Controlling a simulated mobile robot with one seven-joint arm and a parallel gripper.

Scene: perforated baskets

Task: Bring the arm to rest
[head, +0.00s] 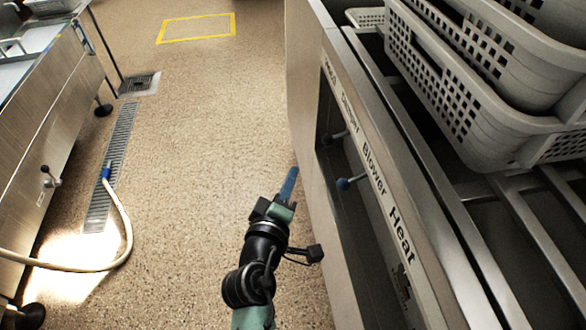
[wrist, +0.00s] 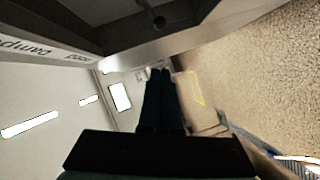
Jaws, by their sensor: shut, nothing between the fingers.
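My gripper (head: 289,184) is at the end of my dark arm, low in the middle of the head view. Its blue fingers are together and hold nothing. They point away from me, over the speckled floor and close to the left side of the machine with the "Blower Heat" label (head: 372,160). In the wrist view the fingers (wrist: 158,80) show as a dark, closed pair in the middle. I cannot tell whether any part of my arm touches the machine.
Grey perforated baskets (head: 440,85) stand on metal rails at the upper right. A steel counter (head: 50,110) is at left, with a hose (head: 127,225) on the floor beside a drain grate (head: 112,150). The middle floor is clear.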

